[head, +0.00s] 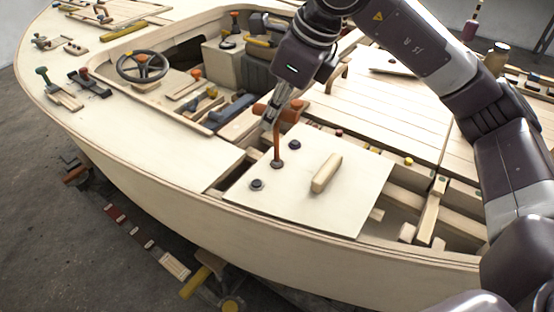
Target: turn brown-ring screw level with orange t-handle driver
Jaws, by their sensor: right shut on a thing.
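The orange t-handle driver (277,140) stands about upright on a loose-looking plywood panel (340,215) of the boat's deck. Its crossbar is at the top, and its shaft runs down to a dark round screw (278,164) with a brownish rim. The tip appears to meet that screw, but the seating is hidden. My right gripper (270,118) is shut on the driver at its crossbar. Two other dark screws sit on the panel, one at the front left (257,184) and one behind (295,145). Whether the screw is level cannot be told. My left gripper is out of view.
A pale wooden block handle (326,174) stands on the panel, right of the driver. An open framed bay (430,215) lies to the right. The cockpit with a steering wheel (142,66) and scattered tools is at the left. The hull edge drops to the floor in front.

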